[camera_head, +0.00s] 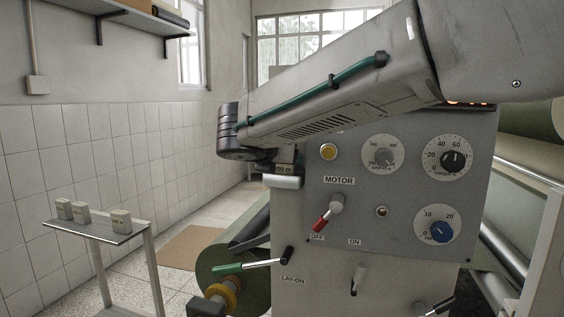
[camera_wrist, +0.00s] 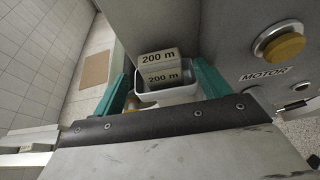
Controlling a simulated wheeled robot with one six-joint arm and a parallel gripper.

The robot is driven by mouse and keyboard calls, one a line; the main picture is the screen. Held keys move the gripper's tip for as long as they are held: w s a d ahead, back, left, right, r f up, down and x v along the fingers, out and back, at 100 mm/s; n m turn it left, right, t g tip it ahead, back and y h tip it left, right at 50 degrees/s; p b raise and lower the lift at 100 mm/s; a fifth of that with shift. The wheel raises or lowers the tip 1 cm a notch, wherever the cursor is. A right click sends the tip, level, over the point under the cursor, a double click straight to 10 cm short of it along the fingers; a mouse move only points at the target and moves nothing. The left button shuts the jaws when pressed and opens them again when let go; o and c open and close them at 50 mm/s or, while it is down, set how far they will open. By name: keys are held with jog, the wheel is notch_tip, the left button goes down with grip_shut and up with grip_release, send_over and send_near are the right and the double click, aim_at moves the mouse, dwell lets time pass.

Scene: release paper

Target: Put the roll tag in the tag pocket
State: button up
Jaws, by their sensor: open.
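A pale block tag marked "200 m" (camera_wrist: 160,59) sits in the tag pocket, a shallow pale tray (camera_wrist: 181,95) on the side of the machine panel. The label shows on two of its faces. In the head view the tag (camera_head: 284,169) shows just above the pocket (camera_head: 282,182). My gripper (camera_wrist: 163,76) is open, with its teal fingers to the left and right of the tag and a gap on each side. In the head view the fingers are mostly hidden beneath my arm.
Three similar tags, (camera_head: 64,208), (camera_head: 81,213) and (camera_head: 121,220), stand on a small side stand (camera_head: 100,231) at the left. The machine panel (camera_head: 340,240) with levers and dials is close beside my gripper. A green roll (camera_head: 232,262) lies below the pocket.

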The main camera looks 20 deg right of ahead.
jog(key=v, duration=0.8)
jog(key=shift+s+a+r, duration=0.15)
jog(key=shift+s, duration=0.1)
jog(key=s+d+f+m+g+y, duration=0.2)
jog(key=s+d+f+m+g, duration=0.5)
jog(key=s+d+f+m, duration=0.65)
jog(key=s+a+f+m+g+y, duration=0.1)
jog(key=s+a+f+m+y, duration=0.1)
jog(key=s+m, duration=0.5)
jog(key=s+a+f+m+g+y, duration=0.1)
jog(key=s+f+m+y, duration=0.3)
jog(key=s+f+m, duration=0.2)
jog(key=s+m, duration=0.2)
jog(key=shift+s+a+g, duration=0.3)
jog(key=shift+a+g, duration=0.1)
